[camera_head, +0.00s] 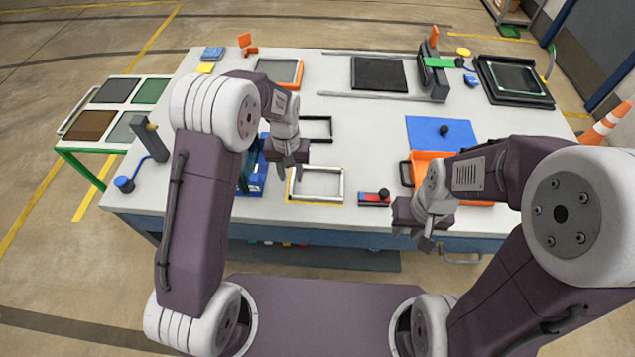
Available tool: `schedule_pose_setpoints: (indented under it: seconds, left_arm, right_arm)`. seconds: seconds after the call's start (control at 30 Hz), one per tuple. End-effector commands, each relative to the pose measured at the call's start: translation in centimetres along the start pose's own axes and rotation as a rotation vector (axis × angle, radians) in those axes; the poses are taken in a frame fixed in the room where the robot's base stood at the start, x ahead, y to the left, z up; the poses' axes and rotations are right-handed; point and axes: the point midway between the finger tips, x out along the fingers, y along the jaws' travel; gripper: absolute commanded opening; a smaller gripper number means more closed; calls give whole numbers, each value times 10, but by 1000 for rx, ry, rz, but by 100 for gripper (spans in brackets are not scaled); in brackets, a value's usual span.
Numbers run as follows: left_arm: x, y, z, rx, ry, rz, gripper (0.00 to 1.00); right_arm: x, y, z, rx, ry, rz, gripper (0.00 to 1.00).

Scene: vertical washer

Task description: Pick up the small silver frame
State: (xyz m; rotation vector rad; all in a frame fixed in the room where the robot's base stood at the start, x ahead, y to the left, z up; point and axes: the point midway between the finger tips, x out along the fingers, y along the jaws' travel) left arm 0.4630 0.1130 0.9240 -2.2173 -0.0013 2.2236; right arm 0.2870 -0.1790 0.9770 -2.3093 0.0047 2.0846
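A small silver rectangular frame (316,199) lies flat near the front edge of the white table, left of centre, with a yellow border showing along its lower edge. My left gripper (290,168) hangs beside the frame's upper left corner, with its fingers pointing down and apart. It looks empty, and I cannot tell its exact height above the table. My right gripper (412,238) is over the table's front edge, right of the frame and away from it. Its fingers look apart and empty.
A black frame (330,129) lies behind the silver one. A blue fixture (253,182) stands just left of it. A small red and blue block (372,200) lies to its right, then an orange tray (420,164). The table's middle (370,125) is clear.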

Motion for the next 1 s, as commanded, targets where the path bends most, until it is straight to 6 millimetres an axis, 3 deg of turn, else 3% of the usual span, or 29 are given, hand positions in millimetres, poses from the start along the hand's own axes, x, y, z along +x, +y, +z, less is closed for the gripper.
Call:
schedule_pose_setpoints:
  seconds: [0.1, 0.37, 0.6, 0.63, 0.73, 1.0]
  left_arm:
    - [5, -1, 0, 0, -1, 0, 33]
    - [48, -3, 1, 0, -2, 0, 33]
    - [52, -2, 1, 0, 2, 0, 33]
    - [52, -2, 1, 0, 2, 0, 30]
    - [52, -2, 1, 0, 2, 0, 2]
    - [52, -2, 0, 0, 2, 0, 0]
  right_arm:
    - [-1, 0, 0, 0, 0, 0, 28]
    - [-6, 0, -1, 0, 0, 0, 28]
    - [-6, 0, -1, 0, 0, 0, 28]
    - [-6, 0, -1, 0, 0, 0, 28]
    - [-5, 0, -1, 0, 0, 0, 28]
    - [-6, 0, -1, 0, 0, 0, 28]
